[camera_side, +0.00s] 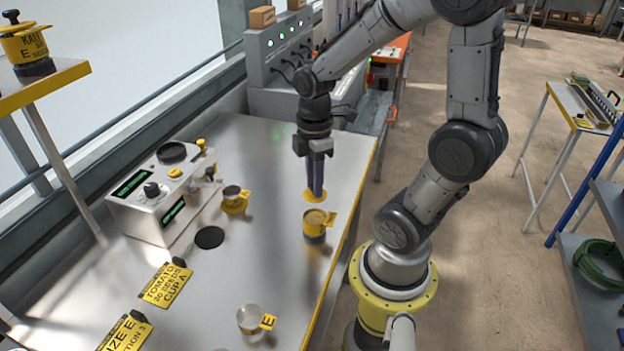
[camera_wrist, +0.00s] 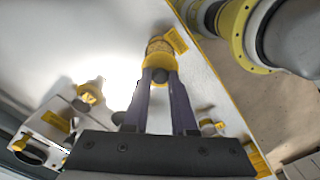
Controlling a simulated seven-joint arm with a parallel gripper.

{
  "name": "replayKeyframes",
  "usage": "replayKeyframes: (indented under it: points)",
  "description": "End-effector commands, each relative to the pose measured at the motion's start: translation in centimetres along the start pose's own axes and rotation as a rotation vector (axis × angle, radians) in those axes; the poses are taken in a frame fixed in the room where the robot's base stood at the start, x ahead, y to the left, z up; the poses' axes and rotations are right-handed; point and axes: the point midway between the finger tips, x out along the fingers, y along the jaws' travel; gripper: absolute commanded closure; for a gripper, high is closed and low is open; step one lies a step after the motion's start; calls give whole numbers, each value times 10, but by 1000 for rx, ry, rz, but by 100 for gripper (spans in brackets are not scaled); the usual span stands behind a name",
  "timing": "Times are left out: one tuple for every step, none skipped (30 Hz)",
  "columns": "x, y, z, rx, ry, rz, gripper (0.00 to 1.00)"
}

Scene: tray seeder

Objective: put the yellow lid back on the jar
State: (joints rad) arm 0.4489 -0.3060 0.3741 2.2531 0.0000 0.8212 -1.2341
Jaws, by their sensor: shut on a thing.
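The yellow lid (camera_side: 314,195) is a flat disc at the tips of my gripper (camera_side: 315,190) in the side view. The two dark purple fingers point down and are shut on it. In the wrist view, my gripper (camera_wrist: 160,76) has the lid (camera_wrist: 157,64) at its fingertips, partly hidden by them. The jar (camera_side: 316,228) stands upright on the bench just in front of the lid, open, with tan contents and a yellow tag. It also shows in the wrist view (camera_wrist: 159,46), beyond the fingertips. I cannot tell the lid's exact height above the bench.
A small cup with a yellow collar (camera_side: 234,202) stands left of the jar, near the seeder box (camera_side: 160,200). A metal cup tagged E (camera_side: 250,320) stands at the front. Yellow label cards (camera_side: 166,285) lie on the left. Bare bench (camera_side: 270,250) lies between them.

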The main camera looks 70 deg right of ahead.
Motion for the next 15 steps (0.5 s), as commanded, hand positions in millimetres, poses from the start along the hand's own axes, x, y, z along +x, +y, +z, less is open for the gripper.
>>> replayKeyframes:
  points:
    - [5,0,0,-1,-1,-2,100]
    - [7,-1,0,-1,-1,-2,100]
    - [11,-1,0,-1,-1,-2,100]
    - [14,-1,0,-1,-1,-2,100]
    - [16,-1,0,-1,-1,-3,100]
    - [20,-1,0,-2,-1,-3,100]
    - [23,-1,0,-2,-1,-3,100]
    - [26,-1,0,-2,-1,-3,100]
    - [29,-1,0,-2,-1,-3,100]
    - [32,-1,0,-2,-1,-3,100]
    - [34,-1,0,-2,-1,-2,100]
    - [37,-1,0,-2,-1,-2,100]
    - [40,-1,0,-2,-1,-2,100]
    - [42,0,0,-2,-1,-2,100]
    - [44,-1,0,-2,-1,-2,100]
